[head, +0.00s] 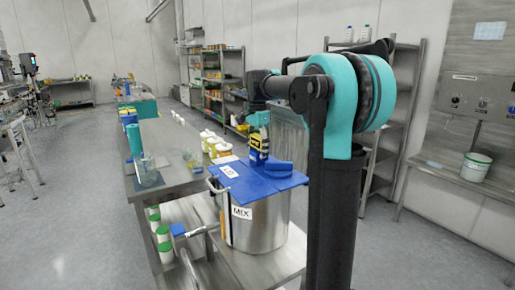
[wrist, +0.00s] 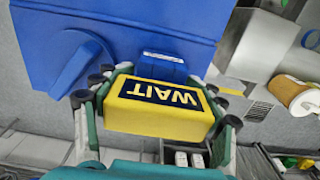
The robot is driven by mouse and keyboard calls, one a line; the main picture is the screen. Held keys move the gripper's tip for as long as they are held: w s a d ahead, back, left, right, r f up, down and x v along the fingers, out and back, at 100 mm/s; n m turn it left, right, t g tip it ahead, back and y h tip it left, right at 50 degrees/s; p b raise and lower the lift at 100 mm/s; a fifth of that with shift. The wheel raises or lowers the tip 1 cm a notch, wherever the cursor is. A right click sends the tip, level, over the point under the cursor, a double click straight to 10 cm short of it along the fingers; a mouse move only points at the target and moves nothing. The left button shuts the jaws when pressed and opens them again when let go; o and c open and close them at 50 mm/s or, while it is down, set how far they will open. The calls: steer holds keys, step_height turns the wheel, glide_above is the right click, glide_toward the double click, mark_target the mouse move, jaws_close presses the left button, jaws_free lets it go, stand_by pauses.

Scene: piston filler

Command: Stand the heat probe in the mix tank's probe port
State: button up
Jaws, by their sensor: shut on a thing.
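The mix tank (head: 262,222) is a steel pot with a white MIX label, standing on a low steel shelf or cart. Its blue lid (head: 237,190) carries a raised blue piece (head: 279,169) and a small white label; the lid also fills the top of the wrist view (wrist: 120,25). My gripper (head: 259,126) is shut on a yellow block (wrist: 160,108) with a black WAIT label. The block is over the lid; I cannot tell if it touches it. I cannot make out the probe port. No heat probe can be identified for certain.
A white bucket (head: 475,166) stands on the right bench. The floor at left is open.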

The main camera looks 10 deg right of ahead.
steer(key=shift+f, duration=0.1)
steer(key=o, duration=1.4)
step_height(320, 180, up, 12)
steer(key=shift+s, duration=0.1)
stand_by(0.5)
